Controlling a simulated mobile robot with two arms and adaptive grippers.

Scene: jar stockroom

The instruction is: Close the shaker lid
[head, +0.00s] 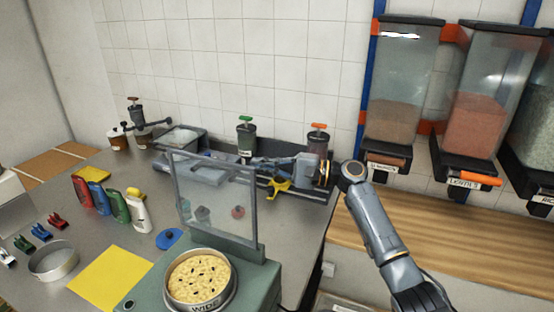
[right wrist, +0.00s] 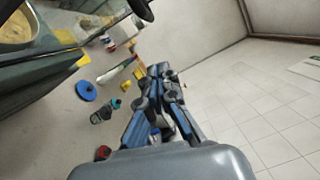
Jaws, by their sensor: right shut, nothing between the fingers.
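The shaker (head: 250,285) is a green machine at the front. Its lid (head: 257,215), a clear pane in a grey frame, stands upright and open at the back of the machine. A round sieve (head: 232,290) marked WIDE sits on it, filled with pale grains and dark bits; part of it also shows in the right wrist view (right wrist: 14,32). My right gripper (head: 222,162) is behind the lid, partly seen through the pane. In the right wrist view, its fingers (right wrist: 160,72) are together and empty. Whether it touches the lid is unclear. My left gripper is out of view.
Several coloured bottles (head: 118,206), a yellow mat (head: 110,278) and an empty ring (head: 53,262) lie left of the shaker. A blue disc (head: 169,238) lies beside it. Canisters (head: 246,140) stand by the wall. Dispensers (head: 400,90) hang at right.

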